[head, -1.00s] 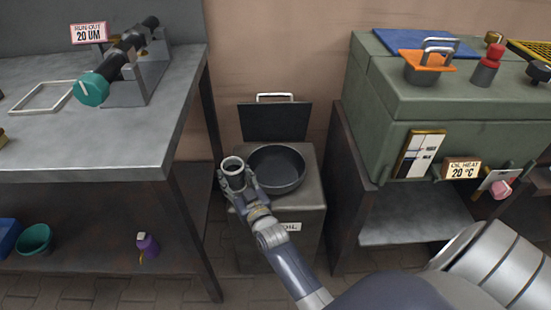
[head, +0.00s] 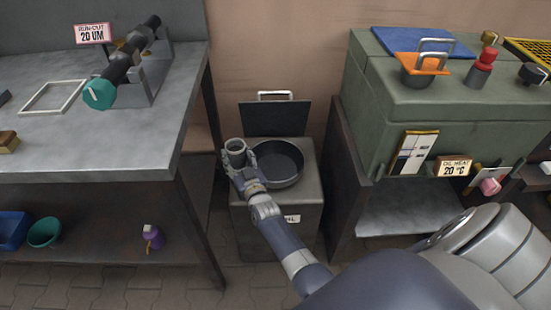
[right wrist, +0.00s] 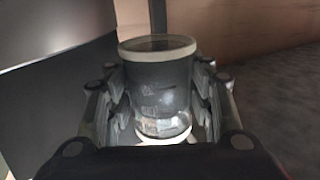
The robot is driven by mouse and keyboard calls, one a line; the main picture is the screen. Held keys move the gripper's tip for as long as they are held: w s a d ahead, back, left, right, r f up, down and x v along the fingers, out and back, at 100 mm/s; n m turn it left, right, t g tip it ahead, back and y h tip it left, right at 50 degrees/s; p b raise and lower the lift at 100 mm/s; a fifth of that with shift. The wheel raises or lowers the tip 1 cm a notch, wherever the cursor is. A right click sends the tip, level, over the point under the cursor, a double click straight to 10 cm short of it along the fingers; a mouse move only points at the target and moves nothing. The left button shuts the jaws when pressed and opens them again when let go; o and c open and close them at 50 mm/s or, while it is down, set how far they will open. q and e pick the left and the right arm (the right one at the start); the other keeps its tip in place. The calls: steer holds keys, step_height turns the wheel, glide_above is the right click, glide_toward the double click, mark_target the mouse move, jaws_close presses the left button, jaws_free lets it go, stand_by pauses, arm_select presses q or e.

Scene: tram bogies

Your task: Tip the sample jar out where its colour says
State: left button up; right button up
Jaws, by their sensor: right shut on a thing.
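The sample jar (head: 235,146) is small and grey with a pale rim, and it is in my right gripper (head: 238,168). In the right wrist view the jar (right wrist: 159,85) looks like grey, see-through glass with a pale band at the bottom, about upright between both fingers. I cannot tell the colour of any contents. In the head view it is at the left edge of a round dark basin (head: 279,165) set in the top of a grey bin (head: 306,205). The bin's front label (head: 292,219) is partly hidden by my arm. My left gripper is not in view.
The bin's lid (head: 275,119) stands open behind the basin. A metal bench (head: 110,150) is close on the left, with a purple bottle (head: 153,237) and a teal bowl (head: 45,232) below. A green machine (head: 400,110) stands on the right.

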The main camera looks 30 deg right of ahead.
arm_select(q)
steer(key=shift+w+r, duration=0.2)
arm_select(e)
steer(key=shift+s+d+r+m, duration=0.1)
steer(key=shift+d+m, duration=0.1)
steer(key=shift+m, duration=0.1)
